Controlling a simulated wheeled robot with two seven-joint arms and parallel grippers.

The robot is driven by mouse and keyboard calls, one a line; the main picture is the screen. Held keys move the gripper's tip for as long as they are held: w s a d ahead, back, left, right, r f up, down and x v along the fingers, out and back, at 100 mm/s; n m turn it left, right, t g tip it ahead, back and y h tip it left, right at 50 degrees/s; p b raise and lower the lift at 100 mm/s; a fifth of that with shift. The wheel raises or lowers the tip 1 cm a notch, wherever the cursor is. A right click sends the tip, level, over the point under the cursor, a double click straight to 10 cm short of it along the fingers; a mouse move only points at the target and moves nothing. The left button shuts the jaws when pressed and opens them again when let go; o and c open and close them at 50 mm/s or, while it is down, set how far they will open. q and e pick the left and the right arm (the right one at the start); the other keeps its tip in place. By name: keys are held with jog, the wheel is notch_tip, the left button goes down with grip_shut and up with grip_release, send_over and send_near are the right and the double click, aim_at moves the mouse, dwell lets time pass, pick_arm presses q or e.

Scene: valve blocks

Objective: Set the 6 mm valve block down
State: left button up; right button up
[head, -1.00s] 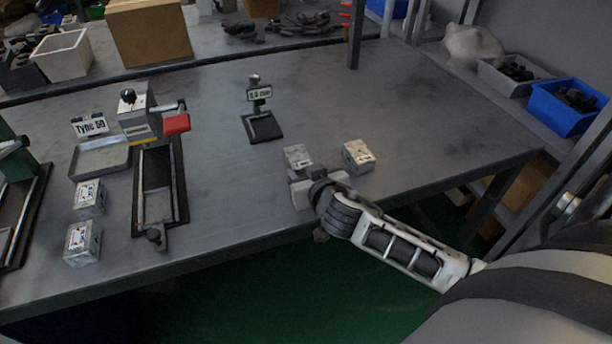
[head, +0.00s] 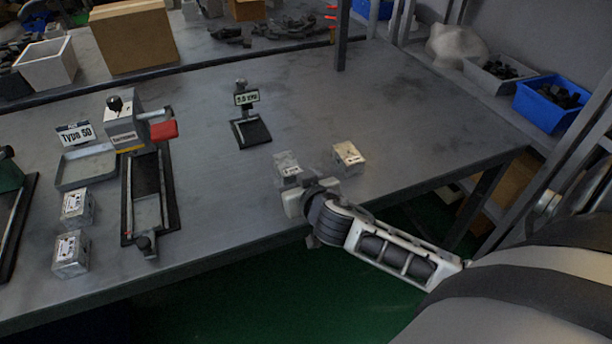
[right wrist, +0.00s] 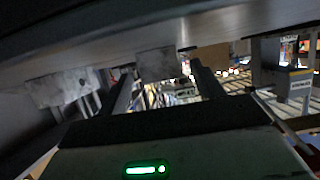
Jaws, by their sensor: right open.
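A small grey valve block (head: 287,166) stands on the table near its front edge. My right gripper (head: 292,190) is just in front of it, on the near side, low at the table edge. In the right wrist view the open fingers (right wrist: 163,82) lie on either side of a block (right wrist: 157,65), with a gap at each side. A second block (head: 348,158) stands just to the right; a block also shows at the left of the wrist view (right wrist: 65,88). The block labels are too small to read, so I cannot tell the 6 mm one by its marking. My left gripper is not in view.
A small sign stand (head: 250,130) is behind the blocks. At left are a fixture with a red handle (head: 164,130), a tray (head: 85,168) with a Type 50 sign, and two more blocks (head: 77,207) (head: 70,254). The table's right part is clear.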

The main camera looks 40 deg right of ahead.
jog(key=v, duration=1.1)
jog(key=s+a+f+n+g+y, duration=0.3)
jog(key=s+a+f+n+y, duration=0.2)
jog(key=s+a+f, duration=0.3)
jog(key=a+f+y, duration=0.1)
jog(key=a+f, duration=0.3)
jog(key=f, duration=0.1)
jog(key=shift+a, duration=0.3)
jog(key=shift+r, duration=0.1)
